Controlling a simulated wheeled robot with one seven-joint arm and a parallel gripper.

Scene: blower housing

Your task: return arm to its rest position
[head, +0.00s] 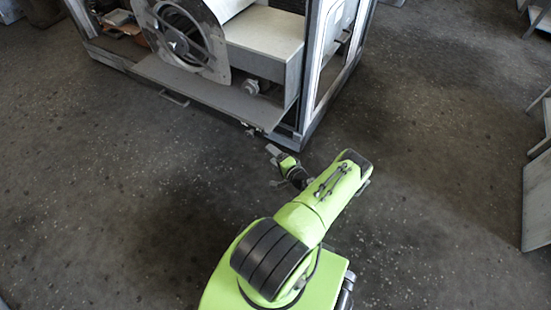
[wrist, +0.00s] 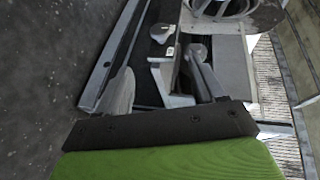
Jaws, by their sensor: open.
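My green arm (head: 318,205) reaches forward from my base, and its black-and-grey gripper (head: 276,155) is over bare floor, just short of the housing's front corner. In the wrist view my gripper (wrist: 160,75) shows two grey fingers spread apart. I see nothing held between them; parts of the housing frame show behind the gap. The blower housing (head: 262,38) is a grey metal frame with a round spoked fan part (head: 186,40) at its front left. The fan part also shows at the top of the wrist view (wrist: 222,8).
A low grey panel with a handle (head: 205,98) runs along the housing's front. An upright frame post (head: 311,75) stands at its right corner, close beyond my gripper. A grey panel (head: 537,200) stands at the far right. The speckled floor around my arm is clear.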

